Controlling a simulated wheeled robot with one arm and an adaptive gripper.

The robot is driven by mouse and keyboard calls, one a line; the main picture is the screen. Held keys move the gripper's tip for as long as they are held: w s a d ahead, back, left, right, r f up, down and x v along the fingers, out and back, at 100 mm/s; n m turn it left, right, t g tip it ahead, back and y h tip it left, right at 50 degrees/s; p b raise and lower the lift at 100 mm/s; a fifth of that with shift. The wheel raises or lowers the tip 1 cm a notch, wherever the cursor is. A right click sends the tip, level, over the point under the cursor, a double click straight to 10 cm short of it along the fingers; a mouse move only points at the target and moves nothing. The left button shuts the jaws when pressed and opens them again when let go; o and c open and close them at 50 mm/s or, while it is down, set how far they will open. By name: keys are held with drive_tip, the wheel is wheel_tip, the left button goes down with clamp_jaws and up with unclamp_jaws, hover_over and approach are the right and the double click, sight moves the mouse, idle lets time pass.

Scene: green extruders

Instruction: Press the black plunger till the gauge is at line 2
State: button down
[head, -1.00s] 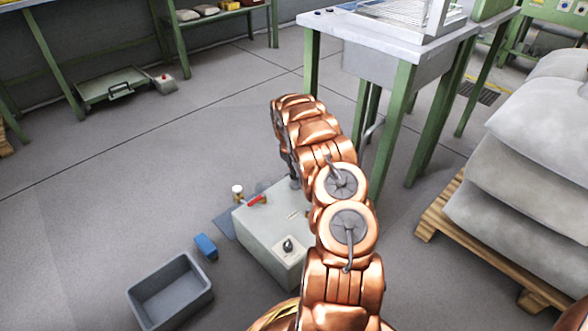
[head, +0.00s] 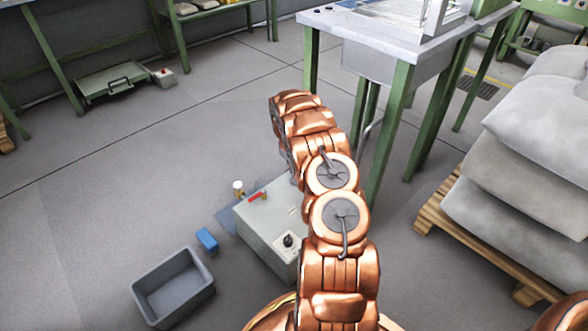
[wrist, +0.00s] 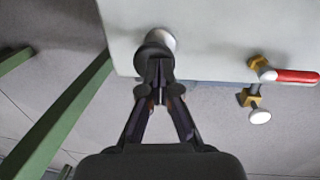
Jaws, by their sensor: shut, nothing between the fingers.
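In the wrist view a black plunger (wrist: 153,50) with a round head stands in a silver collar (wrist: 163,40) on the pale box (wrist: 215,35). My gripper (wrist: 159,97) is shut and empty, its fingertips right at the plunger's head; I cannot tell whether they touch. In the head view my arm hides the plunger and gripper, and the box (head: 262,228) stands on the floor. A small white round part on a brass fitting (wrist: 260,117), perhaps the gauge, sits beside the box; it also shows in the head view (head: 238,187). No line on it is readable.
A red-handled valve (wrist: 290,77) sticks out by the box edge. The box has a black knob (head: 288,240). A blue block (head: 207,240) and a grey bin (head: 173,287) lie to the left. A green-legged table (head: 390,130) and a pallet of sacks (head: 500,190) stand right.

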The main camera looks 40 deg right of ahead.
wheel_tip(320, 180, up, 11)
drive_tip(key=a+p, duration=0.1)
drive_tip(key=p, duration=0.1)
drive_tip(key=shift+w+a+f, duration=0.15)
drive_tip(key=shift+w+a, duration=0.05)
drive_tip(key=shift+a, duration=0.05)
idle(0.6)
